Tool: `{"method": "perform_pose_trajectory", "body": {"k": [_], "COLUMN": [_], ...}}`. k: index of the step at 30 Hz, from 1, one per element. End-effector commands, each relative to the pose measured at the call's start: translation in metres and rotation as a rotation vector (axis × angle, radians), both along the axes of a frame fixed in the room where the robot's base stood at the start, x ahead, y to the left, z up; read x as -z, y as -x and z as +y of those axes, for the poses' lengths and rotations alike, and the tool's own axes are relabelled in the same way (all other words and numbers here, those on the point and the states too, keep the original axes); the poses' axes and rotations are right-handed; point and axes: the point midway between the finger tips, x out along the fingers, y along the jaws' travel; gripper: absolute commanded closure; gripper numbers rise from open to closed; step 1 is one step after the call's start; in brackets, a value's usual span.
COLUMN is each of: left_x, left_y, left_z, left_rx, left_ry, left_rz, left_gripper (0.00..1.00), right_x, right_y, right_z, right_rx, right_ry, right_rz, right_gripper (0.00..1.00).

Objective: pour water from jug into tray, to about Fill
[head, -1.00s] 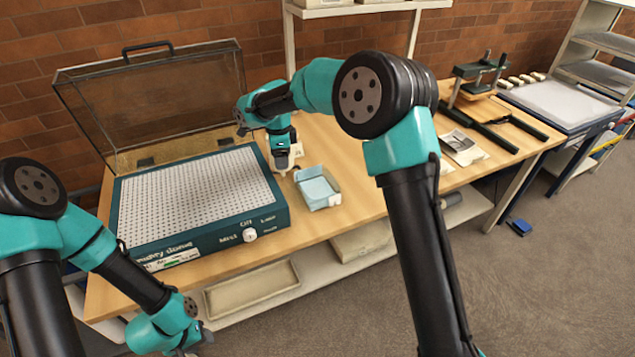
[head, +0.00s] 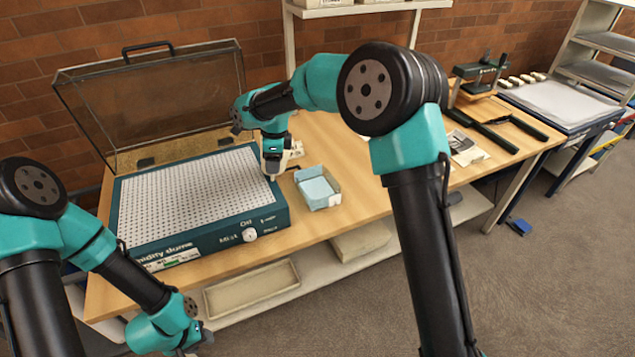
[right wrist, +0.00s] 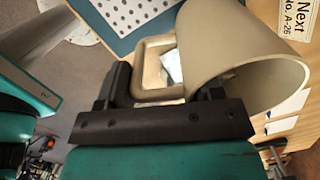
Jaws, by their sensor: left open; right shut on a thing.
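My right gripper (head: 272,172) is shut on the handle of a beige jug (head: 292,150), at the right edge of the large dark green unit. In the right wrist view the jug's curved wall (right wrist: 235,50) is close up, and my right gripper (right wrist: 165,92) has its fingers on either side of the looped handle. The water inside cannot be made out. The tray (head: 333,204), small and pale with a light blue inside, sits on the table just right of the jug; its Fill mark is not readable. My left gripper (head: 195,342) is open and empty, low at the frame's bottom edge.
The dark green unit (head: 262,225) has a perforated white top, a front knob and a raised clear lid (head: 160,100) behind. Bare table (head: 350,165) lies right of the tray. A press (head: 482,75) and papers (head: 466,148) are further right. A shallow bin (head: 252,290) sits on the lower shelf.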

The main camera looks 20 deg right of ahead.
Motion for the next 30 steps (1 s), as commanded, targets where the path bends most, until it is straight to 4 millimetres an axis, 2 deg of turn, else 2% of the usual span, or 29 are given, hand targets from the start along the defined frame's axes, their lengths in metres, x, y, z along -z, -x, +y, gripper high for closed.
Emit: {"method": "perform_pose_trajectory", "body": {"k": [3,11,18,30], "left_x": [0.000,0.000,0.000,0.000], "left_y": [0.000,0.000,0.000,0.000], "left_z": [0.000,0.000,0.000,0.000], "left_rx": [0.000,0.000,0.000,0.000], "left_ry": [0.000,0.000,0.000,0.000], "left_rz": [0.000,0.000,0.000,0.000], "left_gripper": [0.57,0.57,0.57,0.57], "right_x": [-0.003,0.011,0.011,0.013], "right_y": [0.001,0.003,0.005,0.008], "right_z": [-0.007,-0.021,-0.035,-0.047], "right_rx": [0.004,0.004,0.005,0.001], "right_ry": [-0.070,-0.236,-0.386,-0.517], "right_rz": [-0.016,-0.048,-0.077,-0.101], "right_gripper": [0.81,0.81,0.81,0.81]}}
